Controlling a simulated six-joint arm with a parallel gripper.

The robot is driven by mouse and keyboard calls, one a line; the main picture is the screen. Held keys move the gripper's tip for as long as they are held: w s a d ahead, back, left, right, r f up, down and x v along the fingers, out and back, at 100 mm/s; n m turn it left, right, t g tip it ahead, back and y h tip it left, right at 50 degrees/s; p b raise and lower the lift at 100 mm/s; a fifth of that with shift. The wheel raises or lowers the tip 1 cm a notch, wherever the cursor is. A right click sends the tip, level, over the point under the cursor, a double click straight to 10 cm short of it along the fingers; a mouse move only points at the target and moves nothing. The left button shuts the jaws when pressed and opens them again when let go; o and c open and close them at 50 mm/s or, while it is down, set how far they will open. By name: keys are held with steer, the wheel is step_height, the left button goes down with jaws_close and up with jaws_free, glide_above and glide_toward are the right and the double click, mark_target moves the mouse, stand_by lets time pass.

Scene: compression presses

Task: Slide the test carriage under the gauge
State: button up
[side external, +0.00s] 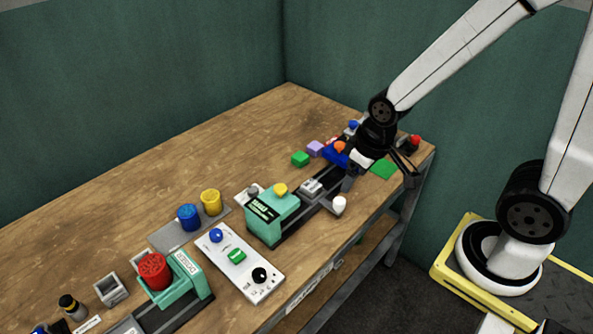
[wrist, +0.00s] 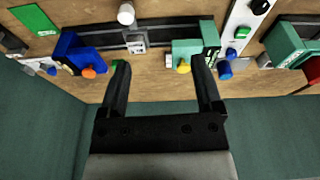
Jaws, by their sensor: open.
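The test carriage, which appears to be the small grey block (side external: 312,188), sits on a dark rail between two housings. It also shows in the wrist view (wrist: 137,43). A white round knob (side external: 339,204) stands at its front side, toward the table edge. The gauge appears to be the teal housing with a dark display and yellow knob (side external: 272,215), at the rail's left end; the carriage is outside it. It also shows in the wrist view (wrist: 190,52). My gripper (wrist: 160,64) is open and empty, above the table's right end.
A blue housing with an orange knob (wrist: 78,54) stands at the rail's other end. A white control panel (side external: 240,262) lies left of the gauge, with a teal press and red cylinder (side external: 153,271) beyond. A green mat (side external: 384,169) lies near the right edge. The table's back is clear.

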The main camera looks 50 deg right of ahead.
steer(key=w+d+f+n, duration=0.1)
steer(key=w+n, duration=0.1)
steer(key=n, duration=0.2)
steer(key=n+g, duration=0.3)
steer(key=n, duration=1.9)
glide_above(340, 200)
step_height(340, 200, down, 10)
steer(key=shift+f, duration=0.15)
steer(key=shift+f, duration=0.1)
steer(key=shift+f, duration=3.8)
jaws_close()
